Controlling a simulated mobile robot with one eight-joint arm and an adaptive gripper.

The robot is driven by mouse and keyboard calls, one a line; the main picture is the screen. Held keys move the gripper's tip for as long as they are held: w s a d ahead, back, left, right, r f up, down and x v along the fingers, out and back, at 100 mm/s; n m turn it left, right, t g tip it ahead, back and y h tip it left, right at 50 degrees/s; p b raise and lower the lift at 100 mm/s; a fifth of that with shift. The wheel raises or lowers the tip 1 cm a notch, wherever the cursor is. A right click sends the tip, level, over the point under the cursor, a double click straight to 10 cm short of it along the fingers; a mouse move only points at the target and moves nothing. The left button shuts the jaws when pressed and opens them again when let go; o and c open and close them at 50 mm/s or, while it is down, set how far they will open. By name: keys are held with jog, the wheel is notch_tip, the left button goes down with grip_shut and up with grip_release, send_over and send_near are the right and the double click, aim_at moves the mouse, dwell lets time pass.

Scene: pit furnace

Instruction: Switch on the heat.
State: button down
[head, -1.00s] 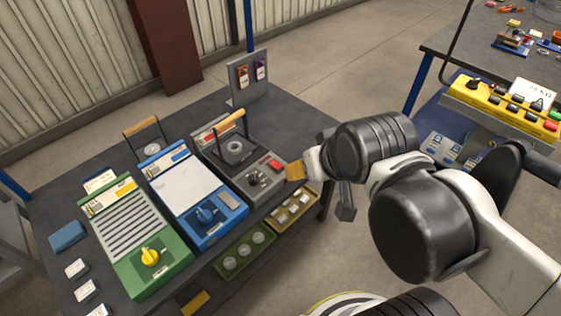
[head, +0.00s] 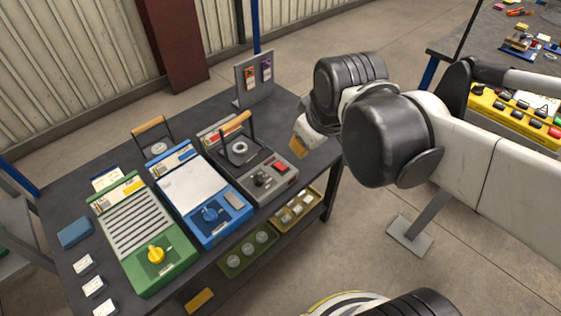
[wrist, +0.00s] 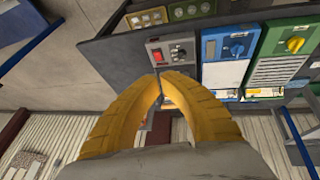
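The grey furnace unit (head: 250,163) stands at the right of a row of three units on the dark bench. It has a round pit-like ring (head: 240,147), a wooden-handled bail, a dark knob (head: 261,179) and a red switch (head: 281,168). In the wrist view the red switch (wrist: 158,56) and knob (wrist: 178,53) lie just beyond my fingertips. My gripper (head: 298,148) is above and to the right of the furnace unit, apart from it. Its yellow fingers (wrist: 161,76) look closed together at the tips, with nothing visibly held.
A blue unit (head: 205,185) with a blue knob and a green unit (head: 140,235) with a yellow knob stand to the left. An upright panel (head: 244,88) holds two tags behind. Bins (head: 262,240) sit below the bench front. A yellow control box (head: 490,103) is at right.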

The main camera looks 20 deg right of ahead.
jog(key=w+n+g+p, duration=0.2)
jog(key=w+n, duration=0.3)
jog(key=w, duration=0.2)
jog(key=n+g+p, duration=0.4)
jog(key=n+g, duration=0.1)
jog(key=n, duration=0.8)
send_over(281, 168)
jog(key=w, duration=0.2)
notch_tip(281, 168, down, 12)
jog(key=shift+s+a+r+h, duration=0.1)
jog(key=shift+a+h, duration=0.2)
jog(key=shift+a, duration=0.15)
jog(key=f+b, duration=0.2)
jog(key=f, duration=0.2)
jog(key=s+f+b, duration=0.1)
jog(key=f+b, duration=0.1)
jog(key=f, duration=0.3)
jog(key=f+b, duration=0.2)
jog(key=f, duration=0.3)
jog(key=shift+s+d, duration=0.25)
jog(key=shift+d, duration=0.15)
